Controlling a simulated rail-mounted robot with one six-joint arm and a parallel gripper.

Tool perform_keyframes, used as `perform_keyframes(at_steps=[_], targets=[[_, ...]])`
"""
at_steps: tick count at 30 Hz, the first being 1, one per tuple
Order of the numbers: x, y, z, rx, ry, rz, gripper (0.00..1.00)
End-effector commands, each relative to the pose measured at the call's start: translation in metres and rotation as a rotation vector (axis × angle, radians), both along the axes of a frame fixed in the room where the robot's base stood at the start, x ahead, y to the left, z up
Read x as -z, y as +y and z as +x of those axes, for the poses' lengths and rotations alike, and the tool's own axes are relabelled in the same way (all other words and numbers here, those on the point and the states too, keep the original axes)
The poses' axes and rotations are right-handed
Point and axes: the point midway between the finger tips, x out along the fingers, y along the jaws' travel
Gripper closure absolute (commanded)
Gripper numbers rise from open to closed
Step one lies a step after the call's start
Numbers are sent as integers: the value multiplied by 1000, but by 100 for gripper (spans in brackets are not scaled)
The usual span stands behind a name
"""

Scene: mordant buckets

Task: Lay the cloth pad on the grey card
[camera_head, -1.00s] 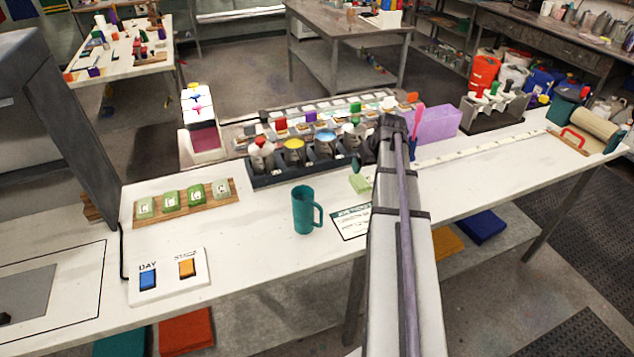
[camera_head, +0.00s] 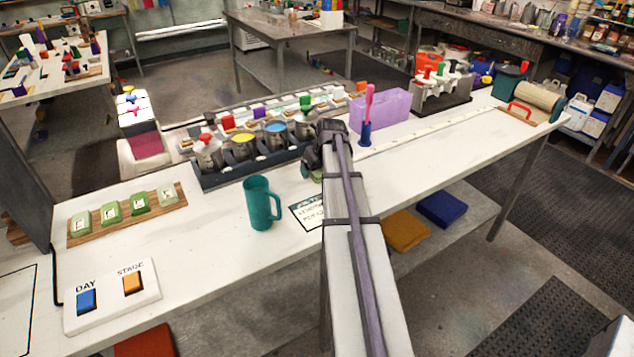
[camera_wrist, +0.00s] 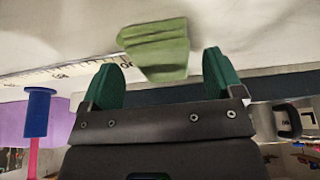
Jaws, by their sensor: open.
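The cloth pad is a folded light-green piece on the white bench (camera_head: 400,160); it shows clearly in the wrist view (camera_wrist: 155,45). In the head view my wrist hides most of it, behind the white printed sheet (camera_head: 308,212). My gripper (camera_wrist: 160,62) is open, with its two dark-green fingers on either side of the pad's near part. The pad's far part reaches beyond the fingertips. I cannot tell whether the fingers touch it. The grey card is not clearly visible now; only part of a black outline (camera_head: 35,290) shows at the left edge.
A teal mug (camera_head: 261,203) stands left of my gripper. Behind it is a dark rack (camera_head: 235,175) of pots. A wooden strip (camera_head: 76,236) holds several green pads, near a DAY/STAGE switch panel (camera_head: 112,293).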

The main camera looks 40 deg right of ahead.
Motion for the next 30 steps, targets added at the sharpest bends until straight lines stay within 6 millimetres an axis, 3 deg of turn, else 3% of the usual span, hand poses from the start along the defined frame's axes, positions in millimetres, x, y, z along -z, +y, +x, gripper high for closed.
perform_keyframes(at_steps=[1, 6, 24, 30], targets=[[8, -1, 2, 0, 0, 0, 14], [4, 0, 2, 0, 0, 0, 14], [4, 0, 2, 0, 0, 0, 70], [2, 0, 2, 0, 0, 0, 70]])
